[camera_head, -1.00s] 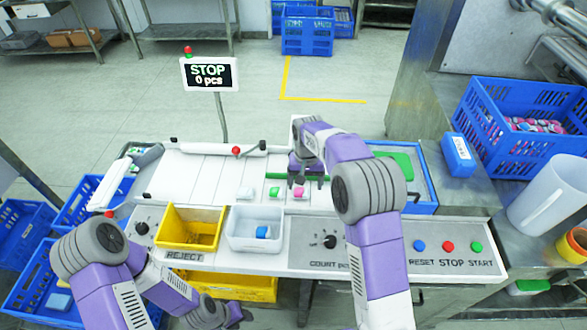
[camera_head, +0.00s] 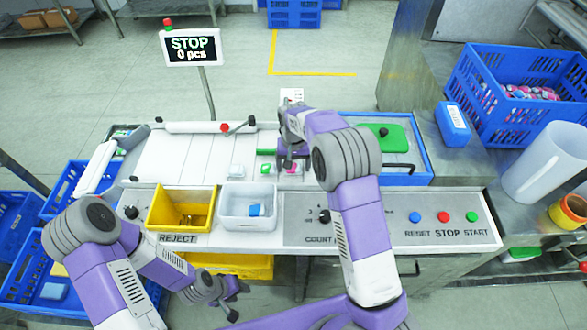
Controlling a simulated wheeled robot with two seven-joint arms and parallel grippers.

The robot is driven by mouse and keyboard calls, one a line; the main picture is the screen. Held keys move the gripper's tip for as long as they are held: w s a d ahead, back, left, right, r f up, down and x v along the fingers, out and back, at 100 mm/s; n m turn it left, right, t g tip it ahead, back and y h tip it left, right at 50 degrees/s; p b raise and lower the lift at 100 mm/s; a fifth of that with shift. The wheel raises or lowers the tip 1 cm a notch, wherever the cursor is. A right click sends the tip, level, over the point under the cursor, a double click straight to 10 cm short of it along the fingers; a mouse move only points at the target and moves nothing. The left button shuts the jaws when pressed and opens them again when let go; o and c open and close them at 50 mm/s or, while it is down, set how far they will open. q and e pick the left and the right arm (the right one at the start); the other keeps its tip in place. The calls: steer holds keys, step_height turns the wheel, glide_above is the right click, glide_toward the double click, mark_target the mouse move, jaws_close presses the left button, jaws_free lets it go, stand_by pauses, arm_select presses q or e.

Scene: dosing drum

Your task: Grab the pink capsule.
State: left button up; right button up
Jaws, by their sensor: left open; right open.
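A pink capsule (camera_head: 295,170) lies on the white deck, partly hidden by my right gripper. My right gripper (camera_head: 290,168) is open above it, with its fingers pointing down around the spot where the capsule lies; I cannot tell whether they touch it. A green capsule (camera_head: 266,169) lies just left of the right gripper, and a white capsule (camera_head: 237,171) lies further left. My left gripper (camera_head: 234,300) is low at the front, open and empty, away from the capsules.
A yellow reject bin (camera_head: 181,190) and a white bin (camera_head: 232,190) holding a blue capsule (camera_head: 256,210) stand in front of the capsules. A green lidded piece (camera_head: 382,136) is to the right. RESET, STOP and START buttons (camera_head: 443,217) line the front panel. The display (camera_head: 190,48) reads STOP, 0 pcs.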

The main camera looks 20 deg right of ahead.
steer(key=c, duration=1.1)
steer(key=shift+r, duration=0.15)
